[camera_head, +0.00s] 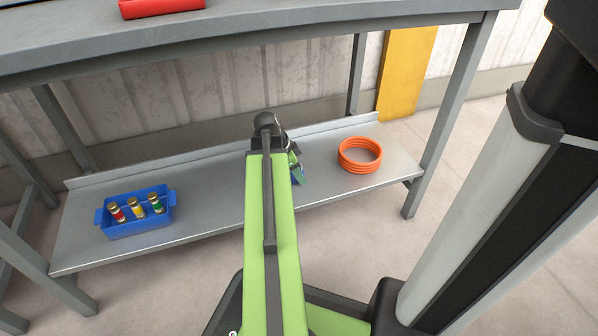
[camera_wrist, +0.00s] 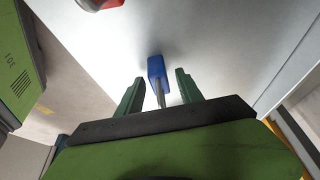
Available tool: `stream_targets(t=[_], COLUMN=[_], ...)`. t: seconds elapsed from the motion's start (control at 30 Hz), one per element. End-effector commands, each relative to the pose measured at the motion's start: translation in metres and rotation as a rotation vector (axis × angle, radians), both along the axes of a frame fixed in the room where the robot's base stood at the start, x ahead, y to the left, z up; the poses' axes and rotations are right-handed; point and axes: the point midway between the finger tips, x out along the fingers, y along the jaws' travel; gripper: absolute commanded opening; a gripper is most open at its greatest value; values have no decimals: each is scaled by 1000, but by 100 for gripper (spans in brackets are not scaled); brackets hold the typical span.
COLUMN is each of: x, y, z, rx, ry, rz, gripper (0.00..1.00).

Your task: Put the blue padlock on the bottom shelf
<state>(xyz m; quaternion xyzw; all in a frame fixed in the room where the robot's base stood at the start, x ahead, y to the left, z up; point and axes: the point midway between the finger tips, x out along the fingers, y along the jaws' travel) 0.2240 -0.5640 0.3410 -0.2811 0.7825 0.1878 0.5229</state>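The blue padlock (camera_wrist: 157,68) shows in the wrist view, with its grey shackle pointing back toward my gripper (camera_wrist: 160,90). The two green fingers are open, one on each side of the shackle, with a gap on both sides. The padlock's body is beyond the fingertips and appears to rest on the pale shelf surface. In the head view my gripper (camera_head: 296,168) is low over the bottom shelf (camera_head: 215,200), partly hidden by my arm. A small blue patch there seems to be the padlock (camera_head: 298,179).
A blue tray (camera_head: 140,228) with three coloured cylinders stands at the shelf's left. An orange coil (camera_head: 360,155) lies to the right. The workbench top (camera_head: 240,32) overhangs the shelf, with a red object (camera_head: 160,6) on it. Bench legs (camera_head: 452,115) stand at the sides.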

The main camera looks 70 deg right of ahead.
Motion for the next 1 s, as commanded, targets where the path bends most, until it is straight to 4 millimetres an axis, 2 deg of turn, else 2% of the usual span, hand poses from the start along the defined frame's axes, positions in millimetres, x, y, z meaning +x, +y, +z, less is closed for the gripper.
stream_targets(t=[0.23,0.37,0.57,0.83,1.0], x=[0,0,7,25,33], y=[0,0,7,22,28], z=[1,8,38,98,116], rx=[0,0,0,0,0], ry=[0,0,0,0,0], rz=[-1,-1,-1,0,-2], gripper=[43,43,43,43,43])
